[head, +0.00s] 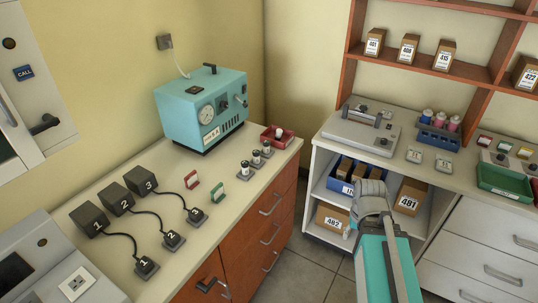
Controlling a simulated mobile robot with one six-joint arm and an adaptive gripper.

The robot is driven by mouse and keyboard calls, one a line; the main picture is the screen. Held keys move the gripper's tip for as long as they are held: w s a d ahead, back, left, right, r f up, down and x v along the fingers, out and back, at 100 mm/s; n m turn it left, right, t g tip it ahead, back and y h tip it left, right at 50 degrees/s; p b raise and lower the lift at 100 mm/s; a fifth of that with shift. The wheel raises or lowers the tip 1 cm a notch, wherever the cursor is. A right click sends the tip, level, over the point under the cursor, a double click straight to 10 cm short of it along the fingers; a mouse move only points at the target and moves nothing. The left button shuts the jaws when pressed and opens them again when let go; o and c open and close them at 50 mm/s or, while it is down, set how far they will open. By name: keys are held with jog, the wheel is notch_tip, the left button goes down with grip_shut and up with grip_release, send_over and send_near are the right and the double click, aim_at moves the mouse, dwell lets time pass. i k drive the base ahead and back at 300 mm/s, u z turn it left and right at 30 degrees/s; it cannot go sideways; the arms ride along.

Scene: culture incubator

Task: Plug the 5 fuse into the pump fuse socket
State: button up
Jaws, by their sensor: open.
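My gripper (366,190) is at the end of my teal and grey arm, in the lower right of the head view, in front of the low shelves. It is open, its fingers partly hidden by its own body, and no held object shows. A teal machine with a round dial (202,108), possibly the pump, stands at the back of the left counter. No fuse socket can be made out with certainty.
Several dark-and-white cylinders (256,160) and a red tray (279,137) are near the left counter's right end. Numbered black blocks (116,199) trail cables. The right counter holds a tube rack (438,137) and green tray (505,181); boxes (411,196) fill shelves below.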

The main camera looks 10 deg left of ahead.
aim_at(257, 153)
jog(key=z, duration=0.8)
jog(key=k, duration=0.8)
jog(key=u, duration=1.25)
jog(key=i, duration=0.7)
jog(key=u, duration=0.1)
